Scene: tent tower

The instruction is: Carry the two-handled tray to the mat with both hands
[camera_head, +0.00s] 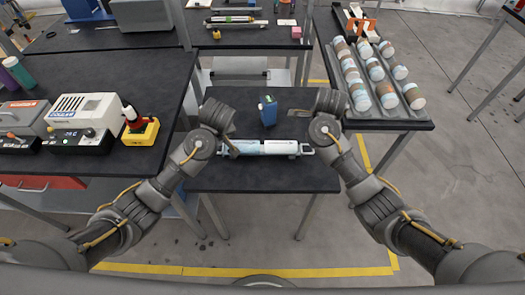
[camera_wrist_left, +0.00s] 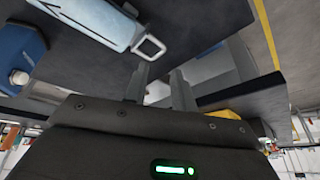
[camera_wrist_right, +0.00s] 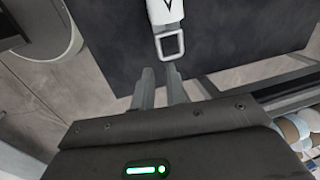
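The two-handled tray (camera_head: 265,147) is a narrow white and pale blue piece lying on the dark table in front of me, with a handle at each end. My left gripper (camera_head: 232,150) is at its left end. In the left wrist view the fingers (camera_wrist_left: 159,72) are apart and empty, with the handle (camera_wrist_left: 150,47) just beyond the tips. My right gripper (camera_head: 333,143) is by the right end. In the right wrist view its fingers (camera_wrist_right: 159,70) are slightly apart and empty, the handle (camera_wrist_right: 171,45) just beyond them. I cannot make out the mat.
A blue container (camera_head: 268,110) stands behind the tray on the same table. A left bench holds a grey-white machine (camera_head: 83,122) and a yellow-based red item (camera_head: 140,130). A right rack (camera_head: 408,124) holds several jars. Floor in front is open.

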